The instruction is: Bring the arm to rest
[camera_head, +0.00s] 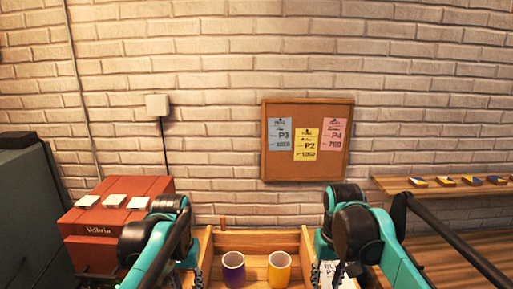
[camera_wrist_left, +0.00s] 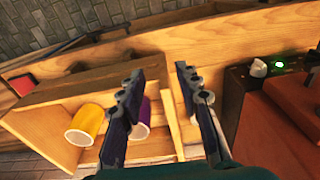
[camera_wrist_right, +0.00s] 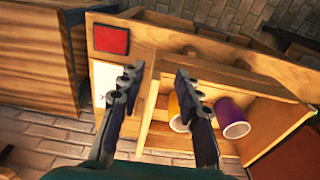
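My left gripper (camera_wrist_left: 159,92) is open, its two fingers apart with nothing between them, above the edge of the wooden shelf unit (camera_wrist_left: 115,60). My right gripper (camera_wrist_right: 154,92) is also open and empty, above the other side of the same unit. In the head view my left arm (camera_head: 160,243) comes in from the left and my right arm (camera_head: 375,240) from the right, with both grippers low in the picture.
A red machine (camera_head: 95,225) stands left of my left arm. A corkboard (camera_head: 306,168) with blue, yellow and pink cards hangs on the brick wall. A wall shelf (camera_head: 440,188) with small coloured items is at the right. A red square (camera_wrist_right: 111,40) shows on the unit's wood.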

